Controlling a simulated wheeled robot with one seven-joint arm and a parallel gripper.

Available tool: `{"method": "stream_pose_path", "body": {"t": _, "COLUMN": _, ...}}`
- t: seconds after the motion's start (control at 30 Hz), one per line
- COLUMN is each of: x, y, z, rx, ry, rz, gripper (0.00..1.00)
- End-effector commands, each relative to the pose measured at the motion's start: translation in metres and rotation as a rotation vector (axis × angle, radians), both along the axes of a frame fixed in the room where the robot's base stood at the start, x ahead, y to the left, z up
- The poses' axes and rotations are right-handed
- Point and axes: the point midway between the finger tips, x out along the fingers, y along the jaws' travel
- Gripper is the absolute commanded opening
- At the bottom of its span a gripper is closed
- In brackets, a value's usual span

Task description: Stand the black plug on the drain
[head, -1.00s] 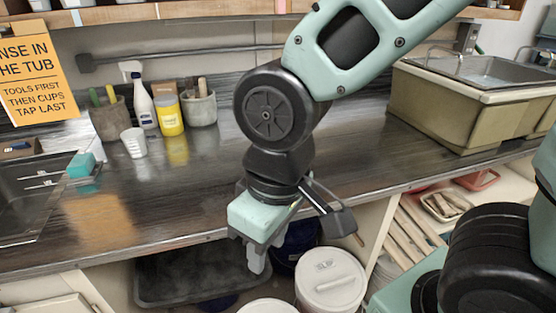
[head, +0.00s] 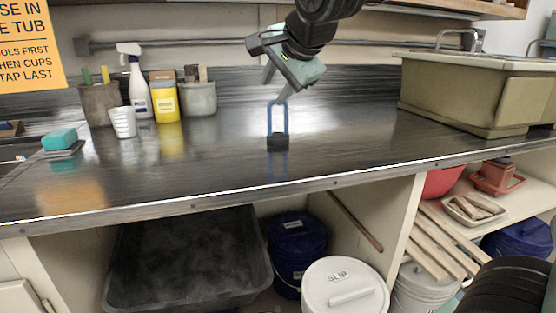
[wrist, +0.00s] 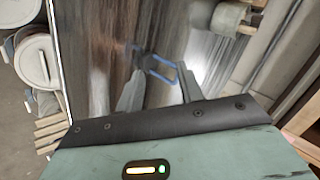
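The black plug (head: 278,141) stands upright on the dark counter, with a tall blue loop handle (head: 277,117) on top. My gripper (head: 277,88) is just above the handle, its fingers pointing down and apart. In the wrist view my gripper (wrist: 159,77) is open, with the blue handle (wrist: 163,60) showing between and beyond the fingertips. Whether the fingers touch the handle, I cannot tell. The plug's black base is dark and blurred in the wrist view. I cannot make out the drain in any view.
A beige tub sink (head: 460,95) stands at the counter's right. A spray bottle (head: 137,85), yellow container (head: 165,98), white cup (head: 122,122) and tool pots stand at back left. A teal sponge (head: 60,139) lies far left. The middle counter is clear around the plug. Buckets stand below.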

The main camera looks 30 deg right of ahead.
Motion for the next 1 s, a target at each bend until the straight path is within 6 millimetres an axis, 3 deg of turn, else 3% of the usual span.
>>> {"method": "stream_pose_path", "body": {"t": 0.03, "x": 0.008, "y": -0.017, "z": -0.010, "rx": 0.048, "ry": -0.043, "rz": -0.078, "gripper": 0.37}}
{"method": "stream_pose_path", "body": {"t": 0.1, "x": 0.015, "y": -0.038, "z": -0.004, "rx": 0.110, "ry": -0.094, "rz": -0.173, "gripper": 0.37}}
{"method": "stream_pose_path", "body": {"t": 0.3, "x": 0.024, "y": -0.073, "z": 0.011, "rx": 0.222, "ry": -0.182, "rz": -0.328, "gripper": 0.37}}
{"method": "stream_pose_path", "body": {"t": 0.47, "x": 0.034, "y": -0.077, "z": 0.008, "rx": 0.236, "ry": -0.188, "rz": -0.345, "gripper": 0.37}}
{"method": "stream_pose_path", "body": {"t": 1.0, "x": 0.117, "y": -0.088, "z": -0.048, "rx": 0.233, "ry": -0.187, "rz": -0.343, "gripper": 0.37}}
